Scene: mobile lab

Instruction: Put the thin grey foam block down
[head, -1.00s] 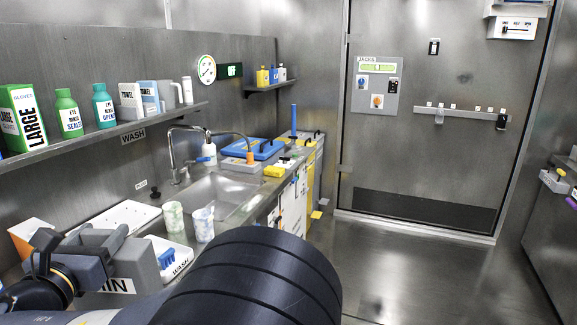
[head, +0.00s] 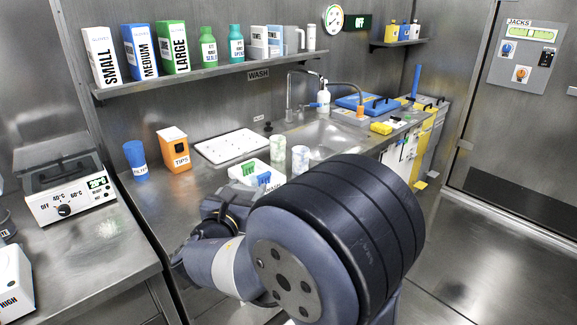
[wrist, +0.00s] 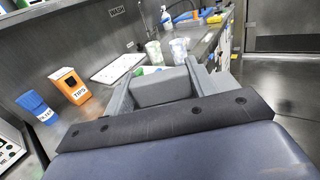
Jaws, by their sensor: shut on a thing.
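The thin grey foam block (wrist: 163,87) sits between the two grey fingers of my gripper (wrist: 161,76) in the wrist view. The gripper is shut on it. The block is held above the metal worktop, with the white wash tray partly hidden behind it. In the head view my own arm covers most of the gripper, and I cannot make out the block there.
The metal worktop (head: 190,200) holds an orange tips box (head: 174,150), a blue cup (head: 136,158), a white pegboard (head: 233,146), the wash tray (head: 236,172) and two pale beakers (head: 300,160). A heater (head: 70,190) stands left. Bare worktop lies before the tips box.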

